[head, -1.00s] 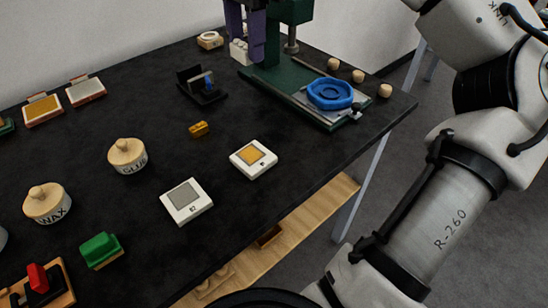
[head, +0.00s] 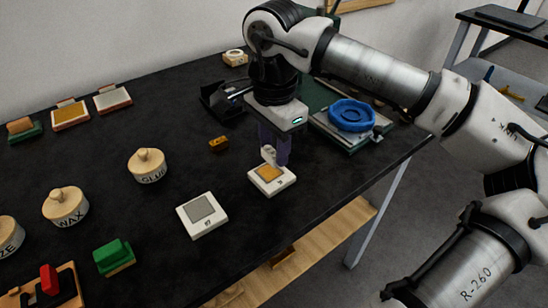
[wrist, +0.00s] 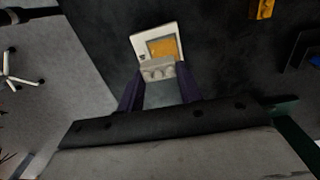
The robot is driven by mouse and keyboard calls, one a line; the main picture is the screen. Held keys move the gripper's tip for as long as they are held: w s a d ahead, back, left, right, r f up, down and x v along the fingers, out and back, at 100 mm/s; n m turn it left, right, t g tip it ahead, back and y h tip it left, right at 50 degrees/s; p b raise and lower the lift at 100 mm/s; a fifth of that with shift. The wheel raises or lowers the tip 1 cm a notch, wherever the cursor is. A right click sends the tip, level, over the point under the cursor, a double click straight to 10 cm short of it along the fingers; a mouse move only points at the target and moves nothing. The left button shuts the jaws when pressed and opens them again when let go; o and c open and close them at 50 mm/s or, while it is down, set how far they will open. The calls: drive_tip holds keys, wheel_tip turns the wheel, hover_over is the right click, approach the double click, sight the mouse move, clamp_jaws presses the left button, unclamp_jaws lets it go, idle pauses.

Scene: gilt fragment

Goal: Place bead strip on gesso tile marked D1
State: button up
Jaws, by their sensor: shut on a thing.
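My gripper (head: 274,151), with purple fingers, is shut on the bead strip (head: 268,155), a small pale piece with round bumps. In the wrist view the bead strip (wrist: 157,70) sits between the fingertips (wrist: 158,82). A white gesso tile with an orange-gold square (head: 284,184) lies just below it; its small mark is not legible. In the wrist view this tile (wrist: 140,42) is partly covered by the strip. I cannot tell whether strip and tile touch. A second white tile with a grey square (head: 204,229) lies to the left, its mark unclear.
On the black table, a small orange block (head: 219,144), GLUE pot (head: 148,168) and WAX pot (head: 66,207) stand left. A green block (head: 113,256) is at the front left. A green machine with a blue ring (head: 351,115) is at right. The table's front edge is near the tiles.

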sight(274, 150)
drive_tip(key=shift+f, duration=1.85)
drive_tip(key=shift+f, duration=0.15)
drive_tip(key=o, duration=1)
drive_tip(key=shift+c, duration=0.2)
wheel_tip(274, 150, up, 12)
drive_tip(key=shift+r, duration=0.2)
